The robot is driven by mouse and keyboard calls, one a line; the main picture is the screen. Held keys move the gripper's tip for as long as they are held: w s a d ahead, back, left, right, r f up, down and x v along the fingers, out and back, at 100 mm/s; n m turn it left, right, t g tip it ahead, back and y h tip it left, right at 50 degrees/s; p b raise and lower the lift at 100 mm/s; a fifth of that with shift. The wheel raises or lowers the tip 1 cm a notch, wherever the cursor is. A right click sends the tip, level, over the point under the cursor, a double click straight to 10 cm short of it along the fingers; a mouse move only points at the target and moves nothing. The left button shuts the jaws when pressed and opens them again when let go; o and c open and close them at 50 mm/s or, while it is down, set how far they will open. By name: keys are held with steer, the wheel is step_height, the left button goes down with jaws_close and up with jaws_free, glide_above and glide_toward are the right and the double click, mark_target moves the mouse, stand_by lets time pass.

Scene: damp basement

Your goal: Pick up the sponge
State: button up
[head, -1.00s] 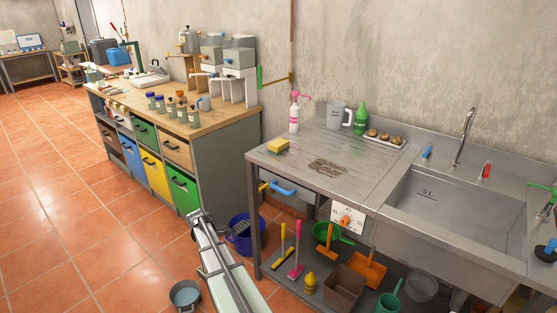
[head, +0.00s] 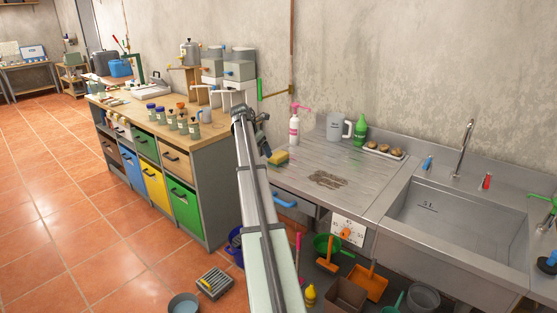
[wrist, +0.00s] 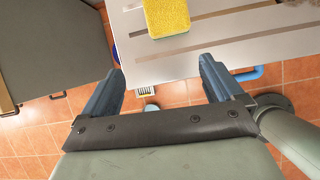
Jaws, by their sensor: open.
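The sponge (head: 278,158) is yellow on top with a darker green layer below. It lies on the left end of the steel draining board (head: 345,160). In the wrist view the sponge (wrist: 166,15) shows at the top, ahead of the fingers and over the board's edge area. My gripper (wrist: 160,82) is open and empty, its two blue-grey fingers apart and short of the sponge. In the head view my gripper (head: 262,137) is just left of the sponge, partly hidden by my arm.
A pink-topped spray bottle (head: 294,128), a grey jug (head: 335,126) and a green bottle (head: 360,130) stand at the back of the board. A brown smear (head: 328,180) marks its middle. The sink (head: 450,215) is to the right, a wooden-topped cabinet (head: 215,130) to the left.

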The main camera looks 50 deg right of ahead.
glide_toward(278, 154)
step_height(278, 154, up, 2)
steer(key=a, duration=0.2)
steer(key=shift+n, duration=0.3)
steer(key=x, duration=0.8)
steer(key=shift+w+d, duration=0.15)
steer(key=shift+w, duration=0.05)
steer(key=shift+s+x, duration=0.2)
steer(key=shift+x, duration=1.05)
steer(key=shift+s+x, duration=0.15)
steer(key=shift+x, duration=1.15)
steer(key=shift+d+r, duration=0.1)
steer(key=shift+c, duration=0.4)
steer(key=c, duration=0.9)
steer(key=shift+c, duration=0.2)
